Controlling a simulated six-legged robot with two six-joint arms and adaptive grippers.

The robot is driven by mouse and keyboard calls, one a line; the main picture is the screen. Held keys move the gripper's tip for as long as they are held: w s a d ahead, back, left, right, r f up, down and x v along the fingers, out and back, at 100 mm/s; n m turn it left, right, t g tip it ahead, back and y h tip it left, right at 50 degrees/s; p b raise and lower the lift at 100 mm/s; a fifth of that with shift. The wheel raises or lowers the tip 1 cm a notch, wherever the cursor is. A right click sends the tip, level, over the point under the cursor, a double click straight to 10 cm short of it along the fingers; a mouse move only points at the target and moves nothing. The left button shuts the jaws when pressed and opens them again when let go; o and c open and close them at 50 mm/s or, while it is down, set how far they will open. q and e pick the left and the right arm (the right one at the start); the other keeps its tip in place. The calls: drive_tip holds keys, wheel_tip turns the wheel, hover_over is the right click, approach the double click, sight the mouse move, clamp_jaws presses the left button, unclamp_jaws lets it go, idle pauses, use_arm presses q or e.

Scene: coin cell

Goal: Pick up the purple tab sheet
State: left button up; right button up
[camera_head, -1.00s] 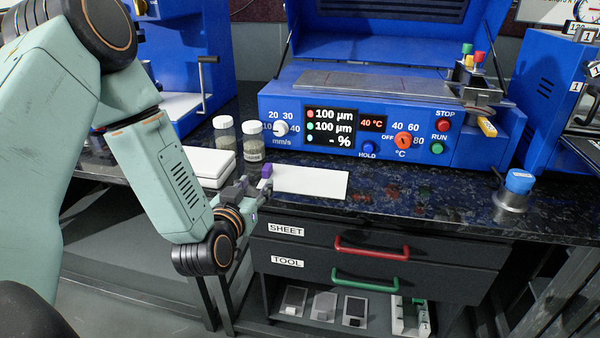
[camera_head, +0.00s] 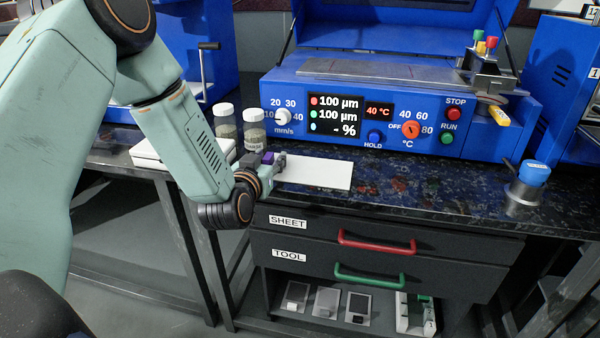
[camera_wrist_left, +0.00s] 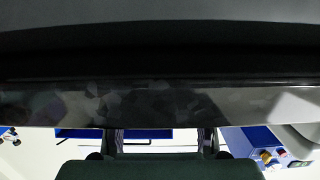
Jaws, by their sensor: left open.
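The white sheet (camera_head: 318,173) lies flat on the dark bench top near its front edge. Its small purple tab (camera_head: 267,157) shows at the sheet's left end. My left gripper (camera_head: 277,163) is at this left end, close beside the tab; the arm partly hides the area. In the wrist view the two fingers of my left gripper (camera_wrist_left: 161,142) stand apart, with no purple tab visible between them. Whether the fingers touch the tab or sheet cannot be told. My right gripper is out of view.
Two capped jars (camera_head: 254,130) stand just behind the gripper. A white box (camera_head: 150,150) is to the left. The blue coating machine (camera_head: 300,92) stands behind the sheet. Drawers with a red handle (camera_head: 376,242) and green handle are below.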

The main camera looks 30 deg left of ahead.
use_arm(q)
drive_tip(key=shift+w+a, duration=0.15)
drive_tip(key=c, duration=0.3)
clamp_jaws()
